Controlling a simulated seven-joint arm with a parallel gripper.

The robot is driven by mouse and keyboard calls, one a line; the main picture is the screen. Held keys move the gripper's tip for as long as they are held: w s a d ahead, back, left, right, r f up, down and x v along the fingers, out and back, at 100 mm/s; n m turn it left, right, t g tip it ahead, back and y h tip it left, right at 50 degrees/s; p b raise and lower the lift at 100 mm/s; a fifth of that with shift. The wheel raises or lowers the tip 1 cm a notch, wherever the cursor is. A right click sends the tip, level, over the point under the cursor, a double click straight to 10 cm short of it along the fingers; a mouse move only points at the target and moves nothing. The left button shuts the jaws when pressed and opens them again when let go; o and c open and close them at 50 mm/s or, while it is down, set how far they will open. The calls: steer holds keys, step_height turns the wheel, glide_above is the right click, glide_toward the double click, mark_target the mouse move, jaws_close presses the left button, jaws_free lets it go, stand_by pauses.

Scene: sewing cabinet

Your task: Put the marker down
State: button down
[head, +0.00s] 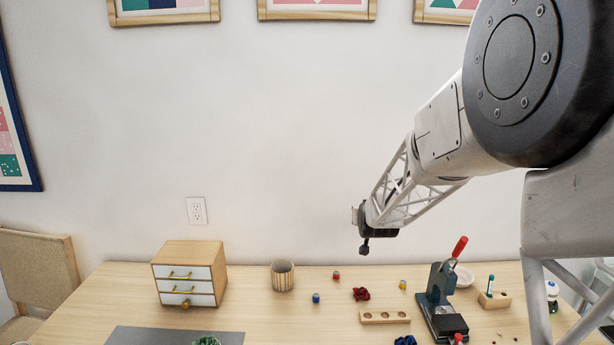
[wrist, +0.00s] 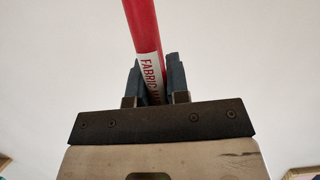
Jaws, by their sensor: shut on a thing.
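A red marker with a white label (wrist: 143,45) stands between the two dark fingers of my gripper (wrist: 152,85) in the wrist view. The fingers are shut on its lower part. The marker tilts a little to the left and runs out of the top of the picture. In the head view my gripper (head: 356,215) is high above the back of the table (head: 250,300), in front of the bare wall. I cannot make out the marker in the head view.
On the table stand a small drawer cabinet (head: 190,275), a striped cup (head: 283,275), a wooden block with holes (head: 385,317), a press with a red handle (head: 440,300) and a wooden holder with a teal pen (head: 495,299). A grey mat (head: 150,336) lies at the front left.

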steer(key=d, duration=0.7)
stand_by(0.5)
steer(key=a, duration=0.7)
stand_by(0.4)
steer(key=w+a+f+h, duration=0.1)
steer(key=w+a+f, duration=0.25)
steer(key=a, duration=0.55)
steer(key=w+a+f, duration=0.2)
steer(key=w+a, duration=0.2)
steer(key=a, duration=0.6)
steer(key=a+f+m+h, duration=0.1)
steer(key=a+f, duration=0.4)
steer(key=a, duration=0.3)
steer(key=a+f+m+h, duration=0.1)
steer(key=a+f+m, duration=0.1)
steer(key=a+f, duration=0.3)
steer(key=a, duration=0.3)
steer(key=shift+s+a+t+h, duration=0.3)
steer(key=shift+s+a+h, duration=0.05)
steer(key=shift+s+h, duration=0.05)
